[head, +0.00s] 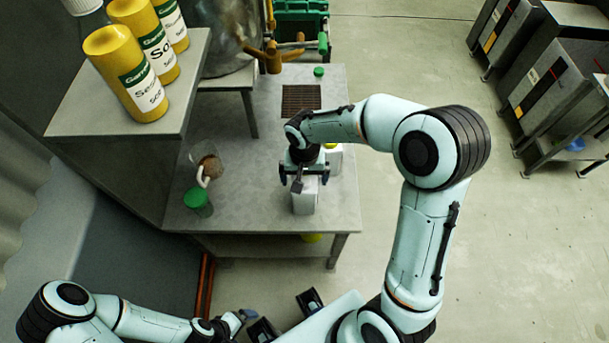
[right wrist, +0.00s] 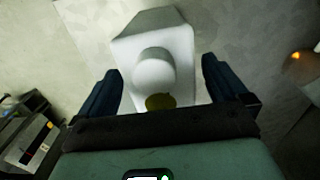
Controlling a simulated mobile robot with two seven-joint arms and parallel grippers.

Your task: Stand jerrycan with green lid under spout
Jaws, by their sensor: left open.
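A white jerrycan (head: 304,200) stands near the table's front edge, under my right gripper (head: 304,172). In the right wrist view this white can (right wrist: 152,50) lies between and beyond the two spread fingers (right wrist: 165,88); a yellow-olive round lid (right wrist: 160,102) shows at its near end. A second white container (head: 334,160) is partly hidden behind my right wrist. A small green lid (head: 319,72) shows at the table's far end; its body is unclear. The brown spout part (head: 271,62) is at the far left of it. My left gripper (head: 238,318) is open and empty, low in front of the table.
A green-topped container (head: 198,198) and a glass beaker with brown contents (head: 207,165) stand on the table's left. A dark grate (head: 301,97) lies before the spout. Yellow bottles (head: 126,70) stand on a raised shelf at left.

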